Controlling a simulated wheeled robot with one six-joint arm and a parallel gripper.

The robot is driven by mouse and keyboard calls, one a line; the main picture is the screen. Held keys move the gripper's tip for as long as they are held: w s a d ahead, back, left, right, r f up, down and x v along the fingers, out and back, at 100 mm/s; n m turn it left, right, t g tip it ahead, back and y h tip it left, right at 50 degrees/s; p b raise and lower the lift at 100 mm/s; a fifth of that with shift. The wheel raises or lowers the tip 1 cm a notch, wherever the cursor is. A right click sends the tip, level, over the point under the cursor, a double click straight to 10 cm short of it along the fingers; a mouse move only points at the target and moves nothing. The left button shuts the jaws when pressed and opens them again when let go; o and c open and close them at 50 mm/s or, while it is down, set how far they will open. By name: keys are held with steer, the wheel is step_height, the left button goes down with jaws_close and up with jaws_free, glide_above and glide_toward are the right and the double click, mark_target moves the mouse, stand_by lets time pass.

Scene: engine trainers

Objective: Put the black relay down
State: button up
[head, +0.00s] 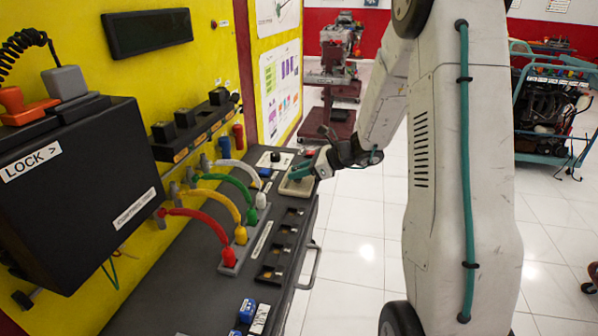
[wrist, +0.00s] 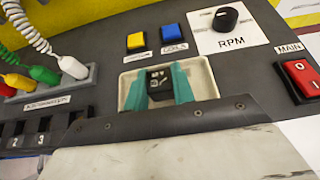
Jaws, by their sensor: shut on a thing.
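The black relay (wrist: 159,83) is a small dark block with white markings on its face. In the wrist view it sits between the two teal fingers of my gripper (wrist: 161,86), which is shut on it. Around and below it is a shallow cream tray (wrist: 207,72) on the dark bench top. I cannot tell whether the relay touches the tray floor. In the head view my gripper (head: 301,170) is low over the tray (head: 291,188) at the far right of the bench, and the relay is hidden there.
Nearby are an RPM knob (wrist: 225,19), a red MAIN switch (wrist: 301,75), and yellow (wrist: 136,41) and blue (wrist: 172,32) buttons. Coloured cables (head: 237,187) arch over the bench. A row of dark slots (head: 281,250) lines its front.

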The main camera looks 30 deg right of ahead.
steer(key=shift+f, duration=0.2)
steer(key=o, duration=1)
